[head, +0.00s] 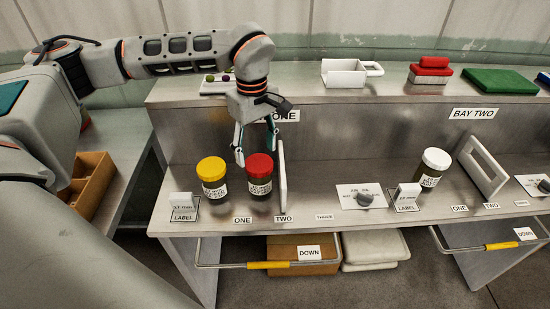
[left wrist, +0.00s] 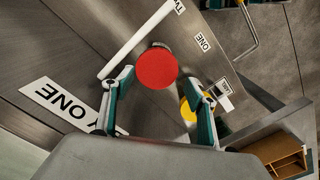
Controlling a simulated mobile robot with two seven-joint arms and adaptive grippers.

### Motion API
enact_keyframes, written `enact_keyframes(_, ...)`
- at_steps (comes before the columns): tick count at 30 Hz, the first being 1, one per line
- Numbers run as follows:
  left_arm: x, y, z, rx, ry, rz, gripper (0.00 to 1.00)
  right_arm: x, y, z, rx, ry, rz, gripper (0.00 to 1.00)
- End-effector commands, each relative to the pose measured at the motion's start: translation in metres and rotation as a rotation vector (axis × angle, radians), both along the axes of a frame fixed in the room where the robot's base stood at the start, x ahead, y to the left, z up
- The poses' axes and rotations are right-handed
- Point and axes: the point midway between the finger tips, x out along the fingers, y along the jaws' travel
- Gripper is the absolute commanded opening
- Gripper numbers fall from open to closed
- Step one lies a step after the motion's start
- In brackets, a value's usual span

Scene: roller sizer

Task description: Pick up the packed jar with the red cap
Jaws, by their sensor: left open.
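My right gripper is not in view.
An upright white panel (head: 282,178) stands close on the right. A white-capped jar (head: 433,168) is in bay two.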

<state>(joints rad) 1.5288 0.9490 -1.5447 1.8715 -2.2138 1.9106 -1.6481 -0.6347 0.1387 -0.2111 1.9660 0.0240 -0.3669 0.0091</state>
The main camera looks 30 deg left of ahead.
Motion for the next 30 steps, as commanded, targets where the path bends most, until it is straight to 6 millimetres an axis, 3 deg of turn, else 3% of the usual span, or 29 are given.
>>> enact_keyframes(5,-0.001,0.000,-0.007,0.000,0.002,0.000,0.57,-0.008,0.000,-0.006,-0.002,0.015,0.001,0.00)
enact_keyframes(12,-0.001,0.000,-0.045,0.000,0.004,0.001,0.57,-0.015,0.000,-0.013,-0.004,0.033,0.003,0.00)
enact_keyframes(20,-0.001,-0.001,-0.064,-0.001,0.001,0.000,0.57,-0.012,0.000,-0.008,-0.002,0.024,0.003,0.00)
enact_keyframes(30,-0.001,-0.001,-0.111,-0.001,0.003,0.000,0.57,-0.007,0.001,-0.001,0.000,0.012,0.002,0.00)
